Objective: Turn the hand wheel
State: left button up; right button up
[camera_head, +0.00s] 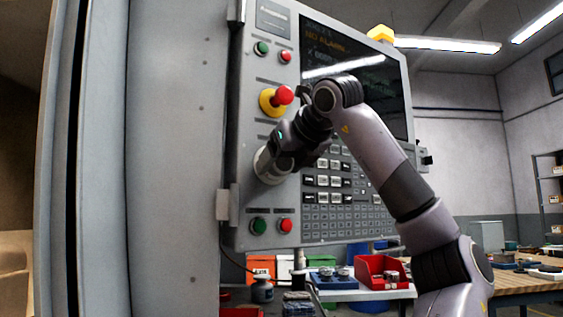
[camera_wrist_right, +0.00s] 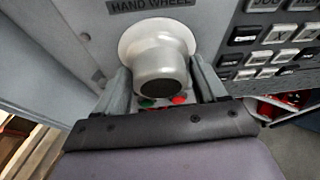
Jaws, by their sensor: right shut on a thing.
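The hand wheel (camera_wrist_right: 158,62) is a white round knob with a wider rim and a dark centre, under a "HAND WHEEL" label in the right wrist view. In the head view the hand wheel (camera_head: 266,166) shows at the left of the control panel, partly hidden by my right gripper. My right gripper (camera_wrist_right: 160,85) has one finger on each side of the knob and is shut on it. In the head view my right gripper (camera_head: 279,160) reaches the knob from the right. My left gripper is not in view.
The control panel (camera_head: 232,130) carries a red stop button (camera_head: 283,95) on a yellow base above the wheel. Green and red buttons sit above and below. Keys (camera_head: 322,196) lie to the right. A red bin (camera_head: 383,272) stands on a bench below.

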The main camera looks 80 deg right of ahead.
jog(key=shift+s+n+g+h, duration=0.1)
jog(key=shift+n+g+h, duration=0.5)
jog(key=shift+n, duration=0.6)
jog(key=shift+n+h+b, duration=0.3)
jog(key=shift+n+h, duration=0.6)
jog(key=shift+n, duration=0.4)
jog(key=o, duration=0.8)
jog(key=shift+c, duration=0.2)
jog(key=v, duration=0.7)
jog(key=shift+a, duration=0.15)
jog(key=shift+r, duration=0.1)
